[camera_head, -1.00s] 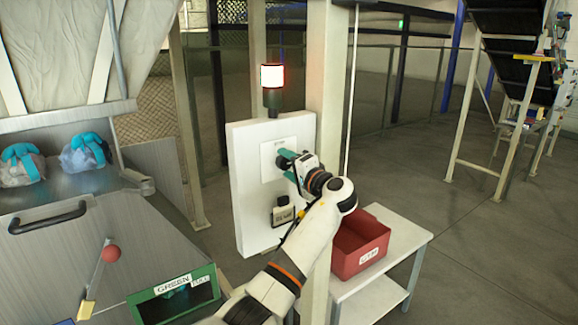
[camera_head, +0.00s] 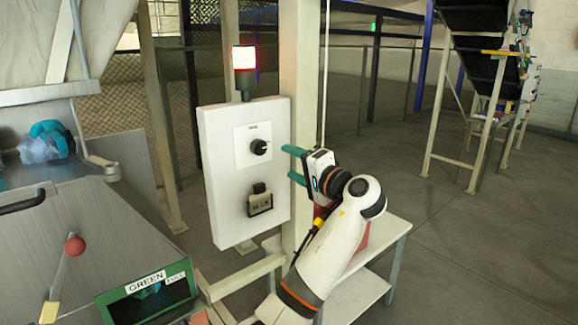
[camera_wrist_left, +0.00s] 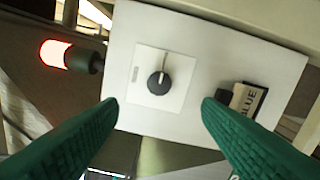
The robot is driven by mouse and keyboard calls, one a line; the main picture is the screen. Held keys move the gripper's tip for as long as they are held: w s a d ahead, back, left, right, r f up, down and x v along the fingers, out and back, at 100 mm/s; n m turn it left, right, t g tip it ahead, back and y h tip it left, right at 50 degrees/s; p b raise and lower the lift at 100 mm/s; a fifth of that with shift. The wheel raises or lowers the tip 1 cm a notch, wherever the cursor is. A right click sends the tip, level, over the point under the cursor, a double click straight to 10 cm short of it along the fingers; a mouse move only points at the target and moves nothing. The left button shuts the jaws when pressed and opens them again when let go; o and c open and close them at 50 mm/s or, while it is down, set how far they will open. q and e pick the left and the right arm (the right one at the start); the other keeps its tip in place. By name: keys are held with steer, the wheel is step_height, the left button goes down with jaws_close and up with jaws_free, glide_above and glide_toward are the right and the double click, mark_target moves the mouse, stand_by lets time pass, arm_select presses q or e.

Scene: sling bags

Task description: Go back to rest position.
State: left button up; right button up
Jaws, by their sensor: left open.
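My left gripper (camera_head: 293,165) is open and empty, its two green fingers apart, just right of the white control panel (camera_head: 215,180) in the head view. A black rotary knob (camera_head: 259,147) sits on a white plate on that panel, clear of the fingers. In the left wrist view the knob (camera_wrist_left: 158,83) shows beyond and between the fingers, with nothing held. A small black device with a label (camera_head: 260,200) is below the knob; in the left wrist view its label (camera_wrist_left: 247,101) reads BLUE. My right gripper is not in view.
A lit red-white signal lamp (camera_head: 245,65) stands atop the panel. A post (camera_head: 297,70) rises behind my left arm. A white side table (camera_head: 395,228) is partly hidden by the arm. Bagged items (camera_head: 45,142) lie in a chute at left, above a green-framed box (camera_head: 150,290).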

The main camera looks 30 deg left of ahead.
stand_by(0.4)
arm_select(q)
steer(key=w+d+f+m+t+h, duration=0.1)
steer(key=w+f+m+h, duration=0.15)
steer(key=f, duration=1.15)
steer(key=w+d+f+m+t+h, duration=0.1)
steer(key=f+m+h, duration=0.3)
steer(key=f, duration=1.1)
steer(key=s+d+f+g+h, duration=0.1)
steer(key=s+f+h, duration=0.1)
steer(key=s+f, duration=0.65)
steer(key=s+d+f+g+h, duration=0.1)
steer(key=s+f+h, duration=0.15)
steer(key=f, duration=1.15)
steer(key=s+d+f+g+h, duration=0.1)
steer(key=s+f, duration=0.5)
steer(key=f, duration=0.5)
steer(key=s+d+f+n+g+h+b, duration=0.1)
steer(key=s+d+f+g+h, duration=0.15)
steer(key=s+f, duration=1.05)
steer(key=s+f+n+g+h, duration=0.1)
steer(key=s+f+n, duration=0.1)
steer(key=s, duration=1.3)
steer(key=s+f+n+g+h, duration=0.1)
steer(key=s+f, duration=0.3)
steer(key=s, duration=1.1)
steer(key=shift+a+f+n, duration=0.25)
steer(key=shift+a+n, duration=0.05)
steer(key=shift+n, duration=0.55)
